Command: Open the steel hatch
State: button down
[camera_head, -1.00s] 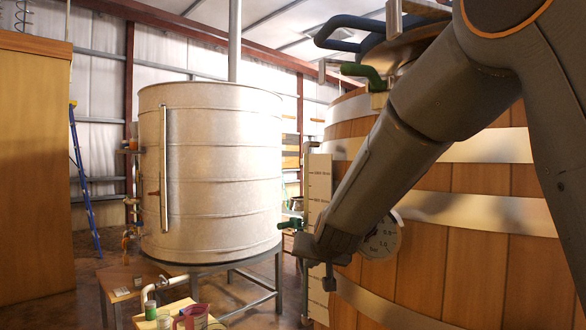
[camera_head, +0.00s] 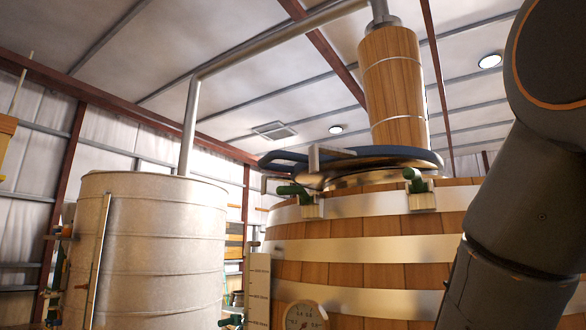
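A round steel hatch (camera_head: 372,178) lies on top of the large wooden vat (camera_head: 345,277). I see it from low down and almost edge-on, and it looks shut. A dark blue bar or ring (camera_head: 396,153) runs around and above it. Two green-handled fittings sit at the vat's top edge, one on the left (camera_head: 293,190) and one on the right (camera_head: 415,180). My arm comes in at the right edge, in front of the vat. My gripper is out of the picture, so its hold is hidden.
A galvanized tank (camera_head: 155,250) stands left of the vat. A wooden column (camera_head: 394,85) rises above the vat, with a pipe (camera_head: 280,38) running left from its top. A gauge (camera_head: 304,316) and a white scale (camera_head: 258,289) are on the vat's left front.

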aim_at(324, 164)
jog(key=z, duration=0.5)
jog(key=k, duration=0.9)
jog(key=u, duration=0.95)
jog(key=i, duration=0.5)
jog(key=u, duration=0.05)
